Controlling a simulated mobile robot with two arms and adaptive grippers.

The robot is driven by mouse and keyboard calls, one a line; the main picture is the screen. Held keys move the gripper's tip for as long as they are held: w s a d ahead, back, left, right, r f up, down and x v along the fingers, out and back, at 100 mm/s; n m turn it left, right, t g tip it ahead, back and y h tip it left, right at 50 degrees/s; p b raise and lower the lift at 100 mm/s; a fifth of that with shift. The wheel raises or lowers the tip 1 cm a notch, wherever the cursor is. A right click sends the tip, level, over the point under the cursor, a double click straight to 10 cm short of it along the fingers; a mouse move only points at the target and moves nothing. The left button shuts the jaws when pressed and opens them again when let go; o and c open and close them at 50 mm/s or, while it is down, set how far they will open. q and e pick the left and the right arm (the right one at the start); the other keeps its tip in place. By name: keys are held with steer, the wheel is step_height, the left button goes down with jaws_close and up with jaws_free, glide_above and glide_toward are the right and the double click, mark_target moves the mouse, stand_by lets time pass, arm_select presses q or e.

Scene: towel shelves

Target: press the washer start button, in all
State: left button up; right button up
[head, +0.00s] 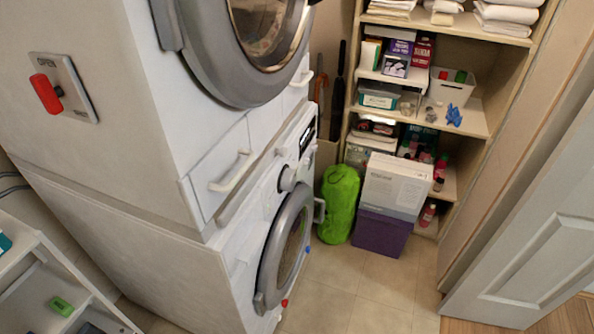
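The washer (240,262) is the lower of two stacked white machines, seen steeply from its side. Its round grey-rimmed door (267,275) looks shut. Its narrow control panel carries a round knob (287,179) and a dark display (308,133). I cannot make out which mark on the panel is the start button; the panel is seen at a sharp angle. Neither of my grippers is in view.
The upper machine has a round door (237,95). A red lever (46,93) sits on its side. A green bag (340,203) and a white box (393,187) on a purple box (381,233) stand before the shelves (480,27). A white door (530,230) is right. Tiled floor before the washer is clear.

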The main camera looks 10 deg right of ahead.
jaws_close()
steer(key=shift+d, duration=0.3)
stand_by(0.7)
